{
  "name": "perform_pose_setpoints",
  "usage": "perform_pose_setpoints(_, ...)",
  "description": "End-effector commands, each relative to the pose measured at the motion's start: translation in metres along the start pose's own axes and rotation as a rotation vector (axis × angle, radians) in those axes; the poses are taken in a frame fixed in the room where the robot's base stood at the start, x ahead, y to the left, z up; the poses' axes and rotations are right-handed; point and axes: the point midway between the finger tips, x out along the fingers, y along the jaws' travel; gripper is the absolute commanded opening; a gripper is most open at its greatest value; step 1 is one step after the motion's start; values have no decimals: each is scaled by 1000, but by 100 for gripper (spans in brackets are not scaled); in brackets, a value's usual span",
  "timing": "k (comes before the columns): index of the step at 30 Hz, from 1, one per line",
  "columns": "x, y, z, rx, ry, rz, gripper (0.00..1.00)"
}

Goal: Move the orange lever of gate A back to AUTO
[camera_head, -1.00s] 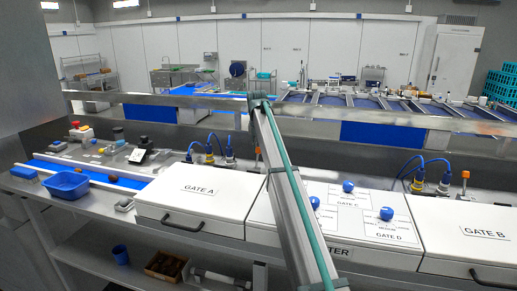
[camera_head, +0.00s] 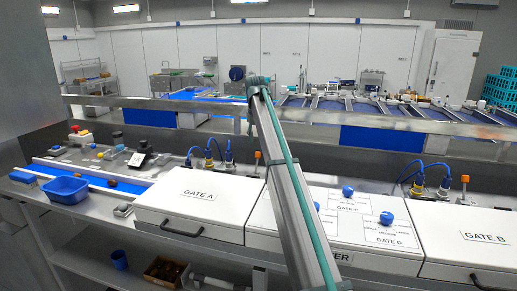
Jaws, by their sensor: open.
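A white box labelled GATE A (camera_head: 190,216) stands left of centre on the steel bench, with a dark handle on its front. Behind its right end, a small orange part (camera_head: 257,155) stands upright beside blue-cabled fittings. It looks like the orange lever of gate A, but its setting and any AUTO mark are too small to read.
A white panel with several blue knobs (camera_head: 348,191) lies between GATE A and the GATE B box (camera_head: 478,238). A similar orange part (camera_head: 465,181) stands behind GATE B. A blue bin (camera_head: 65,190) sits at the left. A steel rail (camera_head: 370,120) crosses behind the bench.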

Motion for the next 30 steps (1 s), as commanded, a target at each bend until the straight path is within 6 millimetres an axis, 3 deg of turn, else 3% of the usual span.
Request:
perform_pose_setpoints(6,-35,0,1,0,-1,0,48)
perform_pose_setpoints(10,-45,0,0,0,0,0,48)
perform_pose_setpoints(25,-48,0,0,0,0,0,48)
perform_pose_setpoints(30,-47,13,-5,8,-16,21,48)
